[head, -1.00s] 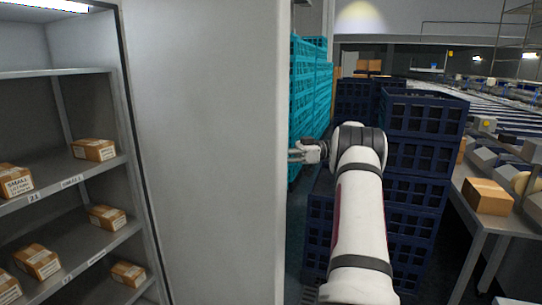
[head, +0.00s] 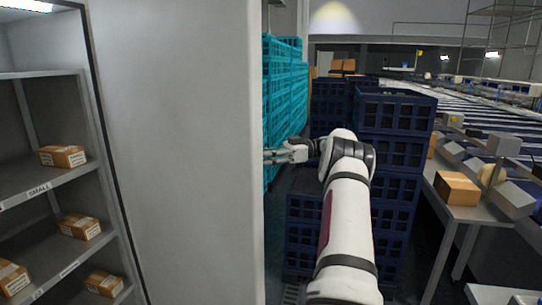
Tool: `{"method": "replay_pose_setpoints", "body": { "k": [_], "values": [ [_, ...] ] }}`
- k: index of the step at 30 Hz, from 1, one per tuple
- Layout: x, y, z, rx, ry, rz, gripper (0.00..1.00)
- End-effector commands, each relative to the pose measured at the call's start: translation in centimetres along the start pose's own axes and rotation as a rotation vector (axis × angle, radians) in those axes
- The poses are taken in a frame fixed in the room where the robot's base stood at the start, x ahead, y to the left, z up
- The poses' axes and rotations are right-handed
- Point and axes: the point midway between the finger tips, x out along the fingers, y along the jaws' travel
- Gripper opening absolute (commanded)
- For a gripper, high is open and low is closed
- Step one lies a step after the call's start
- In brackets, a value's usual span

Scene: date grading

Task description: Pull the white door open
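The white door (head: 175,150) stands ajar in front of me, a tall pale panel whose right edge runs top to bottom near the middle of the head view. My gripper (head: 272,157) is just right of that edge, fingers pointing left toward it. The fingertips are at or partly behind the door's edge, so I cannot tell whether they touch it. The gripper is small in view and I cannot tell how far its fingers are apart. No handle shows on the visible face.
Left of the door, grey shelves (head: 45,185) hold small cardboard boxes (head: 62,156). Behind my arm stand dark blue crates (head: 392,118) and teal crates (head: 285,90). A table (head: 470,210) with a cardboard box (head: 457,188) is at right.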

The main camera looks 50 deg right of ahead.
Motion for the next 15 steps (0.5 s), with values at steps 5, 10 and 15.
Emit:
{"method": "replay_pose_setpoints", "body": {
  "k": [5, 10, 15],
  "values": [
    [-2.0, 0.0, 0.1, -0.003, 0.002, -0.001, 0.36],
    [-3.1, 0.0, 0.1, -0.001, 0.002, 0.0, 0.36],
    [-3.8, 0.0, 0.1, 0.001, -0.001, 0.004, 0.36]
  ]
}}
